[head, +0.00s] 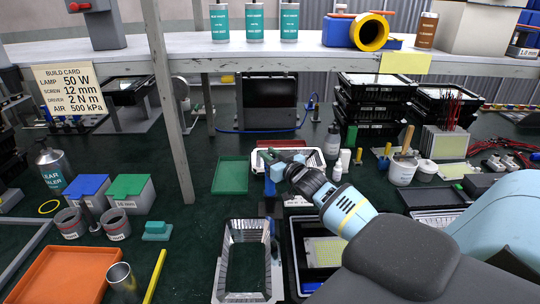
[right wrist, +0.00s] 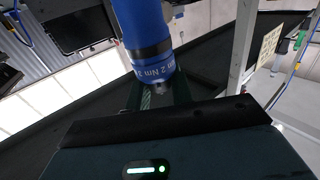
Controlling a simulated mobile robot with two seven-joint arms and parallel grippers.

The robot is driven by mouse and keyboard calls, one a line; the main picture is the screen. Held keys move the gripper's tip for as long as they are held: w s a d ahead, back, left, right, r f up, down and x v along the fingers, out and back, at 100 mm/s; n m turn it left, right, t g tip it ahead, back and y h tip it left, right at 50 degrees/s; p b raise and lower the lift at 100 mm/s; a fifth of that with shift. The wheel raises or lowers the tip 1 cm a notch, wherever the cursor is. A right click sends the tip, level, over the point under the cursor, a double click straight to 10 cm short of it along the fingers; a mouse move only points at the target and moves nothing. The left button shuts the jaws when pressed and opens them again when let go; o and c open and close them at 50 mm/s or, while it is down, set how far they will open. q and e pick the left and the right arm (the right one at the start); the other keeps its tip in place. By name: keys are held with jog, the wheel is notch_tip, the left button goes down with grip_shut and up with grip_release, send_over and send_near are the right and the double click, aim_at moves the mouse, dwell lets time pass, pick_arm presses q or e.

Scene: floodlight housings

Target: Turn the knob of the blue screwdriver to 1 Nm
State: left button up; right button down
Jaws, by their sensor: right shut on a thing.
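The blue screwdriver (head: 270,187) stands upright near the middle of the head view, partly hidden by my right gripper (head: 277,163). In the right wrist view the blue screwdriver (right wrist: 140,22) comes down from the top edge. Its lettered ring (right wrist: 154,71) shows "2 Nm 3", with the 2 near the middle of the visible side; I cannot make out an index mark. My right gripper (right wrist: 158,94) is shut on the screwdriver at its end just past this ring; the exact contact is partly hidden. My left gripper is not in view.
A build card (head: 67,88) reads "DRIVER 2 N m". A silver housing (head: 247,262) and a black tray (head: 292,262) lie in front. A green tray (head: 231,175) is left of the screwdriver; a white bottle (head: 337,171) is right. A shelf post (head: 168,100) stands left.

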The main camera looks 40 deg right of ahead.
dwell(0.7)
jog(key=c, duration=1.3)
grip_release()
jog(key=shift+o, duration=0.2)
jog(key=s, duration=0.7)
jog(key=shift+s+a, duration=0.4)
